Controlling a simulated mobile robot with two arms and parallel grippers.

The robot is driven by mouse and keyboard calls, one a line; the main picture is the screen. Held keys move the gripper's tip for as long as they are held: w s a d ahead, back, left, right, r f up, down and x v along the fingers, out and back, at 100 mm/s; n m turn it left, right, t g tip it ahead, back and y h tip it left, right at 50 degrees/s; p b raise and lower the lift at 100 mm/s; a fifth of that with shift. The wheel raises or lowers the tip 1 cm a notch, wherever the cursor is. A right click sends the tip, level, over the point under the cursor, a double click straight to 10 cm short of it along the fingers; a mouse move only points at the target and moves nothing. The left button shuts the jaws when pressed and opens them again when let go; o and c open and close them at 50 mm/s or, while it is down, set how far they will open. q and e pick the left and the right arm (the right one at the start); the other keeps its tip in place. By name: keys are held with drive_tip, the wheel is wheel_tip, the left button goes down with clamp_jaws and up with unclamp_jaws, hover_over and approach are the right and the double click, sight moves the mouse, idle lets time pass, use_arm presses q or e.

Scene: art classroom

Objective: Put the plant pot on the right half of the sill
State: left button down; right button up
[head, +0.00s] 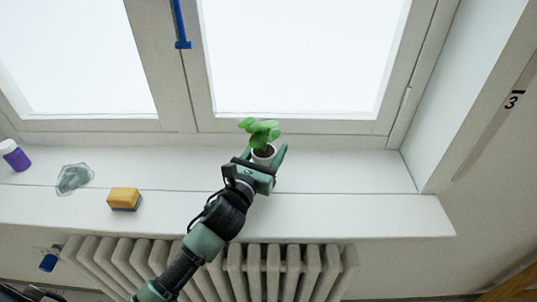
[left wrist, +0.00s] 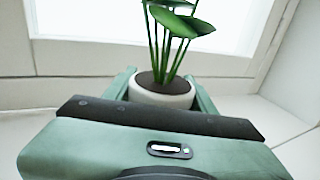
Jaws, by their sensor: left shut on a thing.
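A small white plant pot (head: 263,155) with dark soil and green leaves is upright over the white window sill (head: 350,178), right of the sill's middle. In the left wrist view the pot (left wrist: 163,97) sits between the two fingers. My left gripper (head: 265,157) is shut on it, reaching in from the front. The gripper hides the pot's lower part, so I cannot tell whether its base touches the sill. My right gripper is in neither view.
The sill's right end is clear up to the wall. A radiator (head: 290,268) is below.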

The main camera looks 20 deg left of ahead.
use_arm(q)
drive_tip(key=shift+f, duration=0.85)
drive_tip(key=shift+f, duration=0.15)
drive_tip(key=c, duration=0.5)
unclamp_jaws()
